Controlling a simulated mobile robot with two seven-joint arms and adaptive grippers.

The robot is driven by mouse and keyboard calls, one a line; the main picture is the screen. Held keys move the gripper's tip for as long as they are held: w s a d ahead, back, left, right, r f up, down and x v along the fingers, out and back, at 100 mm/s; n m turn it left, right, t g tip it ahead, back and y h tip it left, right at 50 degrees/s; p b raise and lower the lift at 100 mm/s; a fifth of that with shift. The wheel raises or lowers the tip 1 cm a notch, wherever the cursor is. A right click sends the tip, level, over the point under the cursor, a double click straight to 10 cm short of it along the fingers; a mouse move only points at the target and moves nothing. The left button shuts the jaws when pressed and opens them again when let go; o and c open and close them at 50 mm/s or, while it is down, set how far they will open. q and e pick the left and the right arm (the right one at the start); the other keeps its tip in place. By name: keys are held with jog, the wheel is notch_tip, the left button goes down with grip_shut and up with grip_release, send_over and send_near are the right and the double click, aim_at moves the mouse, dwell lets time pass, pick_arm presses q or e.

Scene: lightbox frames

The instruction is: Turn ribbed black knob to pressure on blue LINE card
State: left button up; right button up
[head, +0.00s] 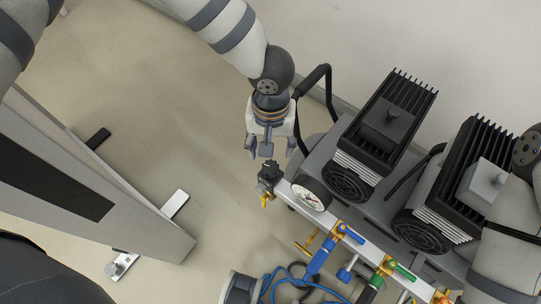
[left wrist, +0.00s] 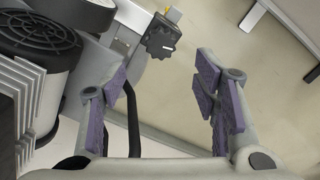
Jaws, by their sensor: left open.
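The ribbed black knob (head: 268,172) sits at the near-left end of the pale manifold bar, with a small brass fitting below it. In the left wrist view the knob (left wrist: 161,38) appears beyond the fingertips, near the top centre. My left gripper (head: 271,147) is open and empty, pointing down just above the knob in the head picture; its purple-padded fingers (left wrist: 160,75) are spread wide and apart from the knob. A round white-faced gauge (head: 308,196) stands beside the knob; its reading is too small to tell. I cannot make out a blue LINE card. My right gripper is out of view.
Two finned black compressor motors (head: 390,120) (head: 468,170) stand behind the manifold bar (head: 368,249). Blue (head: 320,255) and green (head: 403,272) fittings, and coiled blue hose (head: 285,280), lie along the front. A black tube handle (head: 316,82) rises near my left gripper.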

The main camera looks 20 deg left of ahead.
aim_at(271, 167)
pick_arm(q)
notch_tip(271, 167, down, 10)
jog(key=shift+s+r+b, duration=0.1)
jog(key=shift+b, duration=0.25)
jog(key=shift+c, duration=0.2)
jog(key=c, duration=1.1)
